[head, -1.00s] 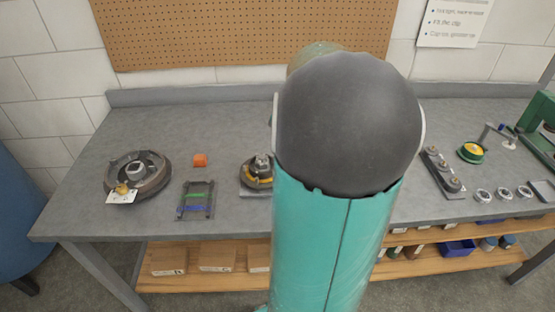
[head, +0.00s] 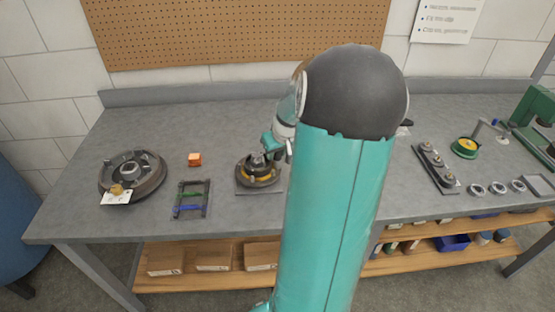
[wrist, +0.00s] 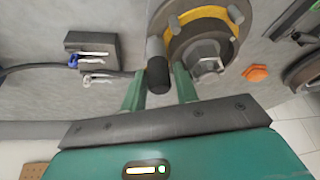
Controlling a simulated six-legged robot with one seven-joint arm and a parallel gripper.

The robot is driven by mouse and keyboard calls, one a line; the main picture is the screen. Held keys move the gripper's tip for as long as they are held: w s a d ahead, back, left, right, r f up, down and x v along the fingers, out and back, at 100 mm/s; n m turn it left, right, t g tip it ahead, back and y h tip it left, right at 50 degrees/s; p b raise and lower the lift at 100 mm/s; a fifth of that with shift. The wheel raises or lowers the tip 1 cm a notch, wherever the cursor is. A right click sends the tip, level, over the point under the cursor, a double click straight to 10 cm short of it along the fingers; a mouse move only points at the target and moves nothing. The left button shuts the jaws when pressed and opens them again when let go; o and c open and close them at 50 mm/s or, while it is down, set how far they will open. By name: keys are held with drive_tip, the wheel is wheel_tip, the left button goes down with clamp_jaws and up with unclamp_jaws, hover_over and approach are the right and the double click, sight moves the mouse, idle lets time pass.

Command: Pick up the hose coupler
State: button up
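My gripper (wrist: 160,88) points down at the bench with its two teal fingers apart. In the wrist view, a short cylinder with a grey end and a black end (wrist: 158,76) shows between the fingers, with no clear contact. A dark hose (wrist: 30,68) runs from the left towards it and passes behind the left finger. The cylinder may be the hose coupler; I cannot tell for sure. It stands beside a round fixture with a yellow ring (wrist: 187,22) and a silver hex piece (wrist: 207,56). In the head view, my gripper (head: 273,150) is at the right of this fixture (head: 258,172).
A dark block with blue and white levers (wrist: 90,42) lies left in the wrist view. An orange hex piece (head: 195,159), a wheel-like drum (head: 132,175) and a small rack (head: 191,198) are left of the fixture. A studded bar (head: 437,166) and silver rings stand right.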

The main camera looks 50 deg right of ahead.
clamp_jaws()
drive_tip(key=shift+r, duration=0.4)
wheel_tip(320, 180, up, 2)
drive_tip(key=shift+r, duration=0.1)
drive_tip(key=s+a+r, duration=0.7)
drive_tip(key=s+r, duration=0.4)
drive_tip(key=r, duration=0.2)
drive_tip(key=shift+s+a+r, duration=0.15)
drive_tip(key=shift+s+a, duration=0.2)
